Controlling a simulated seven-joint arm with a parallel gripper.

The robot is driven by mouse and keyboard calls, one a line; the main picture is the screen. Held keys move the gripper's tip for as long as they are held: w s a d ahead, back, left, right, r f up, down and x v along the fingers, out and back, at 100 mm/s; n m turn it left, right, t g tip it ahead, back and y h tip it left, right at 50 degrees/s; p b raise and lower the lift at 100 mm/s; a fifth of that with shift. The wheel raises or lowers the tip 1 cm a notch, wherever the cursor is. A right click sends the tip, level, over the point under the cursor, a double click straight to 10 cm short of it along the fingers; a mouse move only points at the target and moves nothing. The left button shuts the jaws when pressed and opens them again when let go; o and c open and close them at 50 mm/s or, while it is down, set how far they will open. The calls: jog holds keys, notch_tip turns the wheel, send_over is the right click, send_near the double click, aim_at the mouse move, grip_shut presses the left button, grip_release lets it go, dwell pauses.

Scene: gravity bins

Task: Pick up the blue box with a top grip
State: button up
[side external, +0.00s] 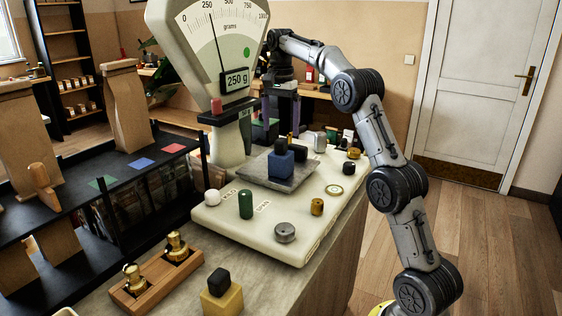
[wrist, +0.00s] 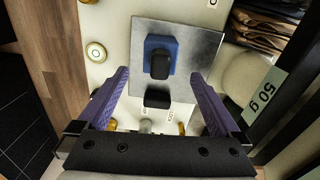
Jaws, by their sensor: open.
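The blue box (side external: 280,168) sits on a grey square plate (side external: 258,176) in the side external view, with a small black block (side external: 280,147) on its top. In the wrist view the blue box (wrist: 161,41) lies ahead of the fingers, and the black block (wrist: 160,65) covers part of its upper face. My gripper (side external: 281,116) has purple fingers and hangs above and behind the box in the side view. In the wrist view my gripper (wrist: 160,76) is open, its fingers wide apart with nothing held between them.
A scale dial (side external: 222,45) reading 250 g stands left of my gripper. Another dark block (wrist: 157,98) is near the plate edge. A green cylinder (side external: 246,204), grey weight (side external: 285,232) and brass weight (side external: 317,206) stand on the cream base (side external: 225,222). A yellow box (side external: 222,300) is in front.

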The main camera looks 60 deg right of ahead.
aim_at(281, 159)
notch_tip(281, 159, down, 12)
jog(key=shift+d+r, duration=0.1)
jog(key=shift+r, duration=0.25)
grip_shut()
dwell(0.6)
